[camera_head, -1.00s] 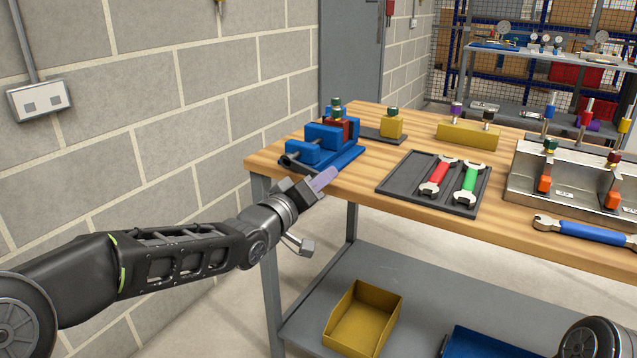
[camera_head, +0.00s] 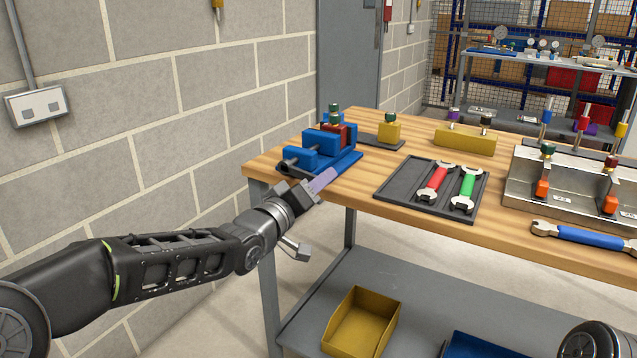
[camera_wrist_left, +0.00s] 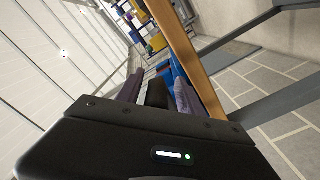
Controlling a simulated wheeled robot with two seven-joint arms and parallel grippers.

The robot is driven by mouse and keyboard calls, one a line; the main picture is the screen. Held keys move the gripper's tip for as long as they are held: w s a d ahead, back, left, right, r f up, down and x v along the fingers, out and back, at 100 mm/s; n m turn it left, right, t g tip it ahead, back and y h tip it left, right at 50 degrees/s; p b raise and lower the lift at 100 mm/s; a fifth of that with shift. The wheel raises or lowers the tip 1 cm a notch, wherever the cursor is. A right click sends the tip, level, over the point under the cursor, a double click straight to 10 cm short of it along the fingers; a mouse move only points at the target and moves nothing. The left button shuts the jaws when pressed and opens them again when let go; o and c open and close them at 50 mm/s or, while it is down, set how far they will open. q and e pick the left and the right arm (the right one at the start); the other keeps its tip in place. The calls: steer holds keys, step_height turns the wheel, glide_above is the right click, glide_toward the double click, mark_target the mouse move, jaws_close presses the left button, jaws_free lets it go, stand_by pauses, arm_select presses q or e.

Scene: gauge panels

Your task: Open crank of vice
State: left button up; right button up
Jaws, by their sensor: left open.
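The blue vice (camera_head: 330,142) stands at the left front corner of the wooden bench, with a red block and a green-topped fitting in it. Its grey crank (camera_head: 290,161) is at the end facing the wall and shows only in part. My left gripper (camera_head: 318,184) is in front of the vice at the bench edge, with a purple finger beside the vice base. In the left wrist view my two purple fingers (camera_wrist_left: 158,90) stand apart. Part of the blue vice (camera_wrist_left: 166,76) shows beyond them; I cannot tell whether they touch it. My right gripper is out of view.
A dark tray (camera_head: 400,193) with a red and a green wrench lies right of the vice. A yellow block (camera_head: 389,131) stands behind. The block wall (camera_head: 190,130) is close on the left. A yellow bin (camera_head: 360,320) sits on the lower shelf.

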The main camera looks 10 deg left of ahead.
arm_select(q)
steer(key=v, duration=0.7)
steer(key=shift+s+p, duration=0.25)
steer(key=shift+p, duration=0.05)
